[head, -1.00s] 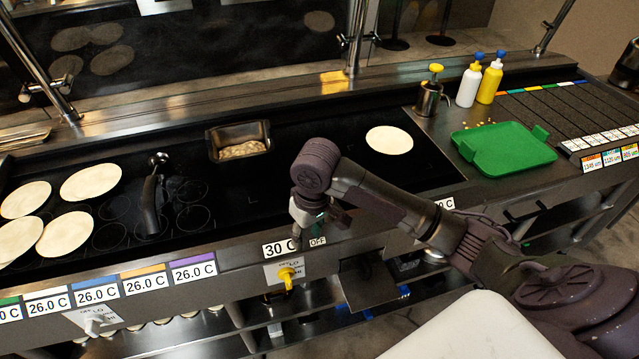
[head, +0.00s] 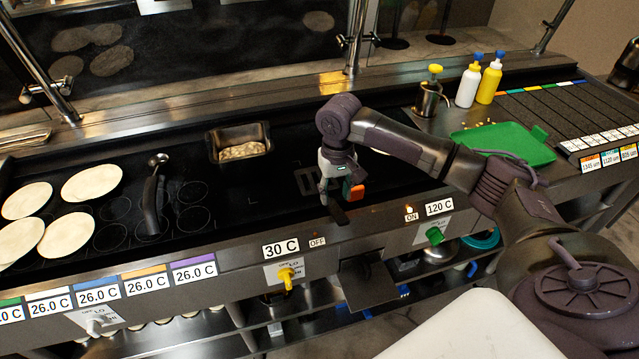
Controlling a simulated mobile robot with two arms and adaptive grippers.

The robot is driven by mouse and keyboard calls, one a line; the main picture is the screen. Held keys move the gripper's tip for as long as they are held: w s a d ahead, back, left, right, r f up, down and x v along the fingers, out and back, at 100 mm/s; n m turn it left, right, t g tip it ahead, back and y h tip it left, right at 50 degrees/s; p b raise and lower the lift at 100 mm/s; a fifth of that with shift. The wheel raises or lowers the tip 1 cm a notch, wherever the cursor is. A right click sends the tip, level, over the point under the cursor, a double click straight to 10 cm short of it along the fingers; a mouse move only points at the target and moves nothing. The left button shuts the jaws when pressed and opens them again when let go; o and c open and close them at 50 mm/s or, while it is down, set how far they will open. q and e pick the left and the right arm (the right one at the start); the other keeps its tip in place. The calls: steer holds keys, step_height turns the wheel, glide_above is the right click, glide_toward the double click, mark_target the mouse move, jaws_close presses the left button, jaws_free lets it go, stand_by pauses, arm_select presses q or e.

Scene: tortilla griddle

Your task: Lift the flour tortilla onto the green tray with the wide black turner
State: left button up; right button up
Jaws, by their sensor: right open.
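The flour tortilla on the right part of the black griddle is almost wholly hidden behind my right arm; only a pale sliver (head: 378,152) shows. A dark slotted piece (head: 305,181), which looks like the head of the wide black turner, lies on the griddle just left of my right gripper. My right gripper (head: 338,197) is open and points down near the griddle's front edge. A black bar sticks out below it; I cannot tell if this is the turner's handle. The green tray (head: 520,143) is at the right, partly behind my arm. My left gripper is out of view.
Several pale tortillas (head: 92,181) lie at the left, near a black-handled tool (head: 151,200). A metal pan (head: 240,133) stands at the back. White (head: 468,87) and yellow (head: 490,82) bottles stand behind the tray. Knobs, including a green one (head: 434,236), line the front.

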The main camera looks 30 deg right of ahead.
mark_target(333, 204)
steer(key=f, duration=0.3)
steer(key=f+p, duration=0.1)
steer(key=shift+w+f, duration=0.15)
steer(key=shift+w, duration=0.2)
steer(key=shift+f, duration=0.55)
jaws_close()
steer(key=shift+r, duration=0.1)
